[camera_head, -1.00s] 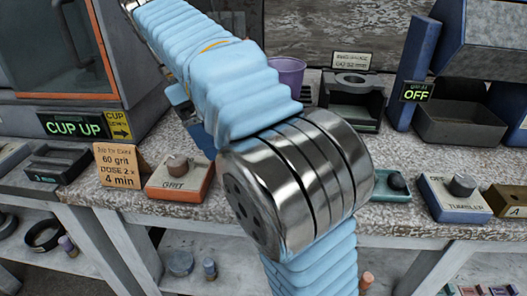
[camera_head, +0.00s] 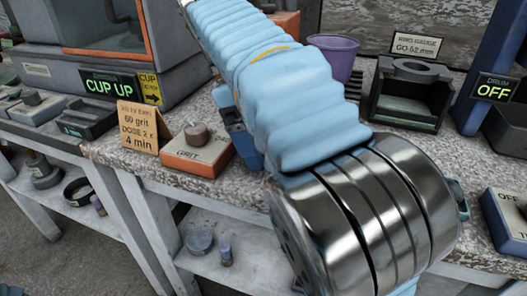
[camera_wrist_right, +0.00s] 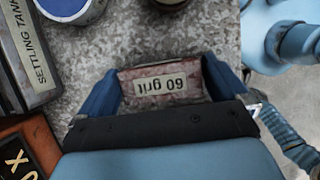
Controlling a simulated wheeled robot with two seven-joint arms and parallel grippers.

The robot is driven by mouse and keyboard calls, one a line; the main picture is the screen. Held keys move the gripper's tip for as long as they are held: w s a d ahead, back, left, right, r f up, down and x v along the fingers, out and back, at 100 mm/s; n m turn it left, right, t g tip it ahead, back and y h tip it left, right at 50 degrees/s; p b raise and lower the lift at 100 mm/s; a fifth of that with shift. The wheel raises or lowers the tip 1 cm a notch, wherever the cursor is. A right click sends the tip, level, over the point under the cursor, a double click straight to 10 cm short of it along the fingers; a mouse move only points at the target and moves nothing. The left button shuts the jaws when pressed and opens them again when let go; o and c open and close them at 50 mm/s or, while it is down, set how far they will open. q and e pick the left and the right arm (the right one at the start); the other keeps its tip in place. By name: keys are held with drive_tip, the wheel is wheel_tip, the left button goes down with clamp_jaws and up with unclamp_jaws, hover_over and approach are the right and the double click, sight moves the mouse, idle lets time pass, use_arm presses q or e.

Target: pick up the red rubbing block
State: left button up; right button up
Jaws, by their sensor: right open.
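In the right wrist view a mottled red block (camera_wrist_right: 195,76) lies on the speckled stone top. It carries a pale label reading "60 grit", upside down in this view. My right gripper (camera_wrist_right: 163,84) is open, with one blue finger on each side of the block. The fingers are close to its ends; I cannot tell whether they touch it. The near side of the block is hidden by my gripper body. In the head view my blue-sleeved arm with its metal joint covers the middle, and I cannot make out the block there. My left gripper is not in view.
An orange-sided GRIT box (camera_head: 197,153) and a card sign (camera_head: 142,128) stand near the bench's front edge. A purple cup (camera_head: 335,55) and a dark gauge stand (camera_head: 408,95) are behind the arm. In the wrist view, a settling tank sign (camera_wrist_right: 28,55) is at left.

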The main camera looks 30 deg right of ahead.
drive_tip(key=shift+c, duration=0.5)
drive_tip(key=c, duration=0.9)
drive_tip(key=shift+o, duration=0.2)
drive_tip(key=shift+r, duration=0.15)
